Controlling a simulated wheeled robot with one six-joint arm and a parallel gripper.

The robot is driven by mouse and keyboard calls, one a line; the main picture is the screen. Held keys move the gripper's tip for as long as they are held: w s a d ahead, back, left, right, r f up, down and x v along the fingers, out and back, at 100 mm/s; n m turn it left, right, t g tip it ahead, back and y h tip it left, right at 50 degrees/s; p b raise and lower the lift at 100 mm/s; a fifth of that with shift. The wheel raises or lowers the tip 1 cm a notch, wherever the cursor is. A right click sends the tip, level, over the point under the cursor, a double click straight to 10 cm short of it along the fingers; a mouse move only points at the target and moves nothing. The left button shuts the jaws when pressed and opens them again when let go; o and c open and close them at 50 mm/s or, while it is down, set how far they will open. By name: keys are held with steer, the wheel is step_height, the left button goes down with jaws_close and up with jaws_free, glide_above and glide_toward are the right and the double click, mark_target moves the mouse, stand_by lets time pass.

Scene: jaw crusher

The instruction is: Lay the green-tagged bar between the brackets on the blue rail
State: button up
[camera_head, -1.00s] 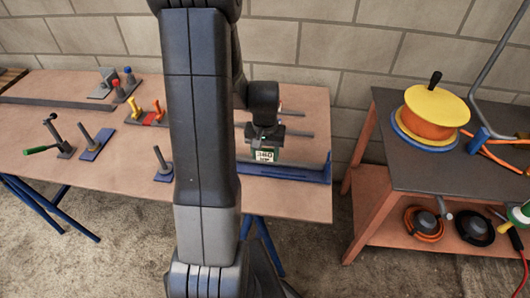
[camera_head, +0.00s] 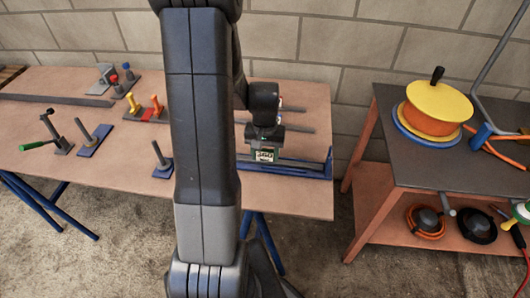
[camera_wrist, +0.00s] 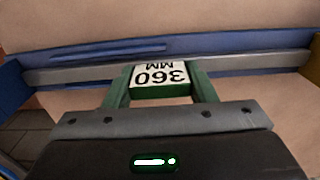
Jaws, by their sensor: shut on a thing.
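The grey bar (camera_wrist: 235,66) carries a green-edged tag (camera_wrist: 160,80) with a white "360 MM" face. My gripper (camera_wrist: 160,88) is shut on the tag, one green finger on each side. In the head view, my gripper (camera_head: 264,142) is over the right part of the workbench, with the tag (camera_head: 264,155) below it. The bar lies lengthwise along the blue rail (camera_head: 300,172), over or in it; I cannot tell whether it rests. In the wrist view, the rail (camera_wrist: 230,41) runs behind the bar, with a blue end piece (camera_wrist: 10,88) at left. My arm hides the rail's left part.
Two grey rods (camera_head: 295,129) lie behind my gripper. A trolley (camera_head: 380,150) with a yellow and orange reel (camera_head: 435,112) stands at right.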

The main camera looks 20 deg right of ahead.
mark_target(265, 150)
steer(key=shift+f, duration=0.15)
steer(key=o, duration=1.3)
step_height(265, 150, up, 14)
steer(key=shift+f+p, duration=0.1)
steer(key=shift+p, duration=0.3)
step_height(265, 150, down, 13)
steer(key=shift+f, duration=0.1)
steer(key=shift+f+b, duration=0.1)
steer(key=shift+b, duration=0.25)
